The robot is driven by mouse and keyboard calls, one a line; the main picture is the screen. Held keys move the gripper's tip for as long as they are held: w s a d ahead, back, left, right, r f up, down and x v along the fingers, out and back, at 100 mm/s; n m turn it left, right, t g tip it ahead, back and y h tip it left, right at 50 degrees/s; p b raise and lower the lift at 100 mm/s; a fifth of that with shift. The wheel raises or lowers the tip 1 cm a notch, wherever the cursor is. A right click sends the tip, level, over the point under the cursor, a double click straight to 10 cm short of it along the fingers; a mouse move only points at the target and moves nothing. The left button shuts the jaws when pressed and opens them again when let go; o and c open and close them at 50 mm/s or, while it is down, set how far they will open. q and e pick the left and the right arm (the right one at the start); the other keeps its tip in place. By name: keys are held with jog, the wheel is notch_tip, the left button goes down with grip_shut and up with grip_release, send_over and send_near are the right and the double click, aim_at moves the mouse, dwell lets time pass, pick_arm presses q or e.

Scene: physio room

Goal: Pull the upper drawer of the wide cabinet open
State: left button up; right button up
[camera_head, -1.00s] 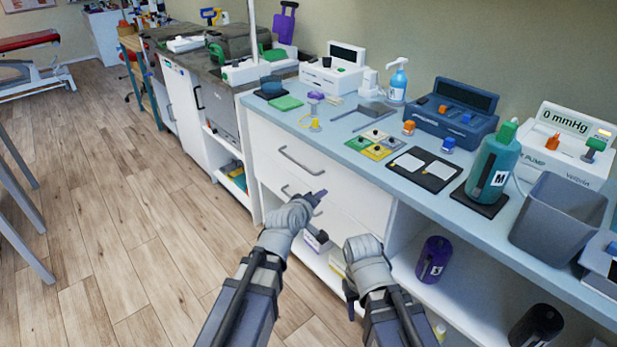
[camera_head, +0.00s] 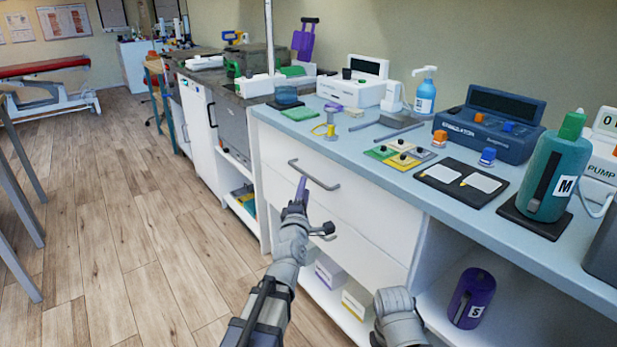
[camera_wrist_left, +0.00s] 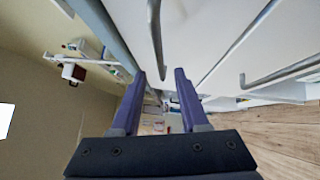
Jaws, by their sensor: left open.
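The wide cabinet (camera_head: 447,236) is white under a pale blue top. Its upper drawer (camera_head: 352,185) is shut, with its front flush. The drawer's grey bar handle (camera_head: 330,187) also shows in the left wrist view (camera_wrist_left: 157,45), beyond and above the fingertips. My left gripper (camera_head: 301,188) is open in front of the drawer, close to the handle's left end. Its purple fingers (camera_wrist_left: 164,75) are apart with nothing between them; contact with the handle is not visible. The lower drawer's handle (camera_wrist_left: 285,71) lies to the right there. My right forearm shows at the bottom; its gripper is out of frame.
The countertop holds a teal bottle (camera_head: 552,172), a blue device (camera_head: 488,128), a black mat (camera_head: 447,196) and a pump bottle (camera_head: 425,95). An open shelf below holds a purple bottle (camera_head: 471,298). The wooden floor (camera_head: 130,235) left of the cabinet is clear.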

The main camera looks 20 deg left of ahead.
aim_at(307, 175)
pick_arm(q)
jog(key=w, duration=0.4)
jog(key=w+a+r+p, duration=0.1)
jog(key=w, duration=0.2)
jog(key=shift+w, duration=0.1)
jog(key=shift+c, duration=0.2)
grip_shut()
dwell(1.0)
